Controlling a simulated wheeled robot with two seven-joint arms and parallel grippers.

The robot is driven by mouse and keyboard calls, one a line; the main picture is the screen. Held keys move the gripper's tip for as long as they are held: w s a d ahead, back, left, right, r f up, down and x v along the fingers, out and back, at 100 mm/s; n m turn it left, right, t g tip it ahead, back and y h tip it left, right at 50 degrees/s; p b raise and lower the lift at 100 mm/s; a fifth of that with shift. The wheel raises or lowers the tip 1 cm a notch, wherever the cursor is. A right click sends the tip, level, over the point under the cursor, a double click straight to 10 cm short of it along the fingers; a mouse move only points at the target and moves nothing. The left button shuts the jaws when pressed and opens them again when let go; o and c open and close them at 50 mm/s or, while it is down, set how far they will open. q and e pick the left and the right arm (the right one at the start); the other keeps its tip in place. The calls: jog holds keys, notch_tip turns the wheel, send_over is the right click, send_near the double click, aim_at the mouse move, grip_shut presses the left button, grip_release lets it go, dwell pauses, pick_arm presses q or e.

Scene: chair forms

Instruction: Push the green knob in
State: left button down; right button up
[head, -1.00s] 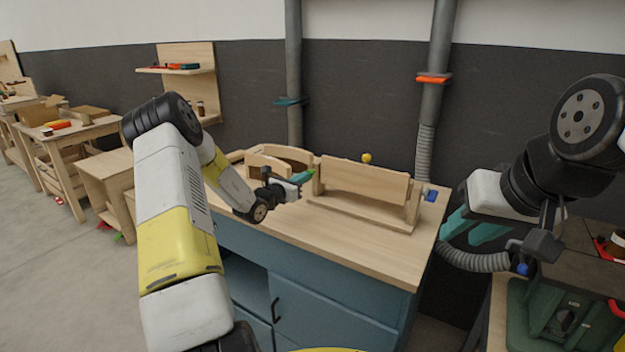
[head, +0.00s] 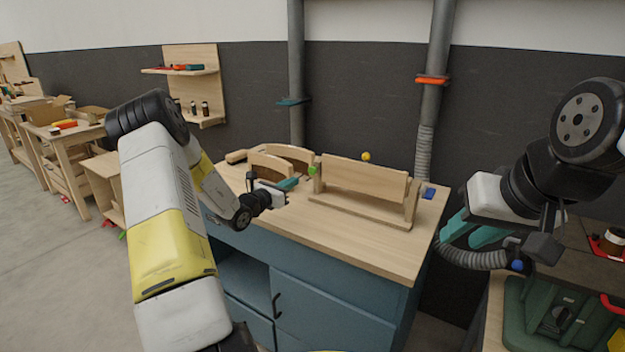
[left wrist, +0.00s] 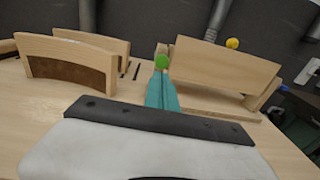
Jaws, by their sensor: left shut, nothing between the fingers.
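The green knob (head: 313,170) sits close against the left post of a wooden form (head: 360,182) on the workbench. It also shows in the left wrist view (left wrist: 162,61), just beyond my fingertips. My left gripper (head: 292,183) is shut and empty, its teal fingers pointing at the knob from the left. In the head view a small gap seems to separate the tips from the knob. The left wrist view shows the shut fingers (left wrist: 161,88) in line with the knob. My right gripper (head: 472,231) is open and empty, right of the bench.
A yellow knob (head: 366,157) shows behind the form, and a blue knob (head: 429,193) is at its right end. The bench top (head: 345,230) in front is clear. A green machine (head: 550,315) stands at lower right.

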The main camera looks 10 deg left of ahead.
pick_arm(q)
jog(key=v, duration=0.6)
jog(key=shift+s+r, duration=0.1)
jog(key=shift+d, duration=0.1)
jog(key=s+d+r+m+g+h, duration=0.3)
jog(key=s+d+r+m+g, duration=0.25)
jog(key=s+d+m, duration=0.35)
jog(key=s+d+r+m+g+h, duration=0.2)
jog(key=s+d+r+m+g, duration=0.45)
jog(key=d, duration=0.55)
jog(key=s+r+m+g+y, duration=0.15)
jog(key=s+m+y, duration=0.25)
jog(key=s+m, duration=0.65)
jog(key=s+a+r+m+t+y, duration=0.2)
jog(key=s+a+m+y, duration=0.3)
jog(key=s, duration=0.5)
jog(key=shift+s+a+r+m+t+y, duration=0.4)
jog(key=shift+a+t, duration=0.35)
jog(key=shift+a, duration=0.5)
